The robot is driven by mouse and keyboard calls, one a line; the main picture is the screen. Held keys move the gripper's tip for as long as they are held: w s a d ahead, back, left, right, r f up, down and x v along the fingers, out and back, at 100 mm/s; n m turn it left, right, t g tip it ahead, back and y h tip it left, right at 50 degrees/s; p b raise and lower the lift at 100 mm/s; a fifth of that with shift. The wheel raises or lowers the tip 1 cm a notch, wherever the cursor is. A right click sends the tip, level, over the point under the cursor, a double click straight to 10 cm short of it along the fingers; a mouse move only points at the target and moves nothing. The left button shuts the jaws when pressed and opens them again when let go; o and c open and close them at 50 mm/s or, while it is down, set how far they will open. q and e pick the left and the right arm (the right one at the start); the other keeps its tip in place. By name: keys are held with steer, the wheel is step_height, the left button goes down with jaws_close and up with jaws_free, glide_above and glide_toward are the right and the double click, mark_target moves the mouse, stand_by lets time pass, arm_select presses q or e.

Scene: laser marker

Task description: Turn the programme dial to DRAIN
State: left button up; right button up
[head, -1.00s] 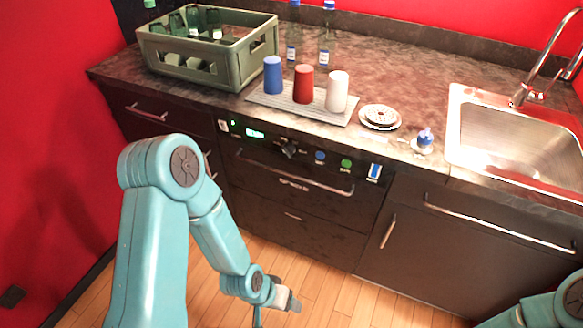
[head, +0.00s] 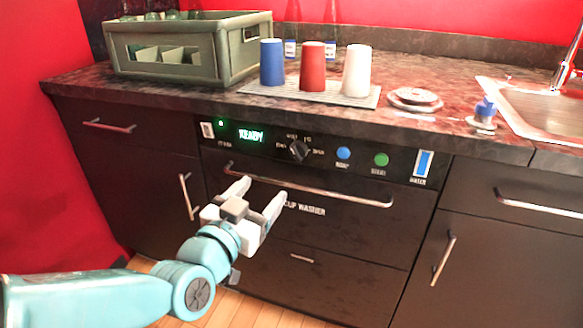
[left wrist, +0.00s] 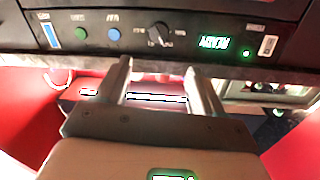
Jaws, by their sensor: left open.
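The programme dial (head: 299,151) is a black knob on the cup washer's front panel, with small labels around it that include DRAIN at its right side. In the left wrist view the dial (left wrist: 159,34) appears near the top centre, with the picture upside down. A green display (head: 251,136) left of the dial reads READY. My left gripper (head: 260,195) is open and empty, in front of the washer, below and to the left of the dial. In the left wrist view its two fingers (left wrist: 157,72) point toward the panel, apart from the dial. My right gripper is not in view.
The washer handle (head: 310,186) runs across below the dial. Blue (head: 343,153) and green (head: 381,159) buttons sit to its right. Blue, red (head: 312,68) and white cups stand on a tray (head: 365,100) above. A green crate (head: 222,50) stands at the left.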

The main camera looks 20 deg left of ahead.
mark_target(294, 156)
arm_select(q)
steer(key=w, duration=0.4)
steer(key=w+d+b, duration=0.1)
steer(key=w, duration=0.9)
steer(key=shift+w+d, duration=0.25)
steer(key=shift+d, duration=0.15)
steer(key=c, duration=1.1)
